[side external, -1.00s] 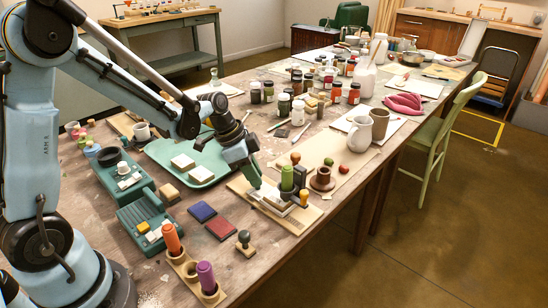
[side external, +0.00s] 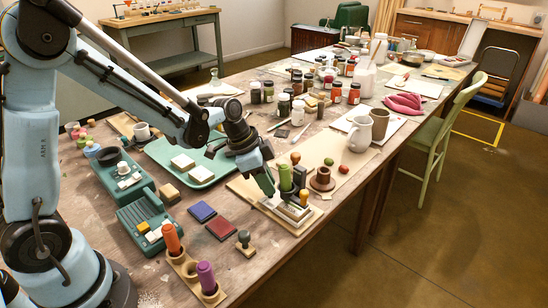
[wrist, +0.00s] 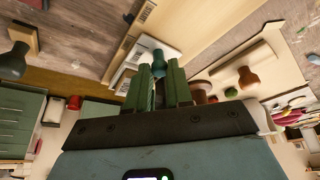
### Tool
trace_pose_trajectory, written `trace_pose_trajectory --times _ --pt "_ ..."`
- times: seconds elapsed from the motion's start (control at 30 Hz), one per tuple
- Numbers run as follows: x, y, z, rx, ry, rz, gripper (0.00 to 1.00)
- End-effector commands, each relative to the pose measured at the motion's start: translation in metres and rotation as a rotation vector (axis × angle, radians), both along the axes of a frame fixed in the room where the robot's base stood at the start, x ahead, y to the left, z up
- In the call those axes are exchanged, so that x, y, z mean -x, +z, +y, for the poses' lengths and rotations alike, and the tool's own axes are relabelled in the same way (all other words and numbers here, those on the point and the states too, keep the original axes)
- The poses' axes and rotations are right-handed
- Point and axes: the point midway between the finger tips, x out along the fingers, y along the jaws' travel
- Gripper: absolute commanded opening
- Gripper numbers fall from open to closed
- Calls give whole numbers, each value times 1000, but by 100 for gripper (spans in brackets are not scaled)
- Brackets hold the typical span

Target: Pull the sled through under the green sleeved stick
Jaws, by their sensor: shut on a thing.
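The exact grip spot is partly hidden by the fingers.
A brown spool (side external: 322,180) and an orange-brown knob (side external: 295,158) are near the stick. Blue and dark red pads (side external: 202,212) and a stamp (side external: 245,243) lie left and in front.

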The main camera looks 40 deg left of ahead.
Motion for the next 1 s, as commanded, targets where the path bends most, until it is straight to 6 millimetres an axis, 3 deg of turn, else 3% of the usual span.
trace_pose_trajectory --times 0.17,0.2,0.37,0.73,1.0 --pt "0 0 0 3 2 -2 0" --pt "0 0 0 3 1 -1 22" --pt "0 0 0 3 1 0 46" --pt "1 3 1 1 1 0 46" --pt "10 32 10 2 4 0 46"
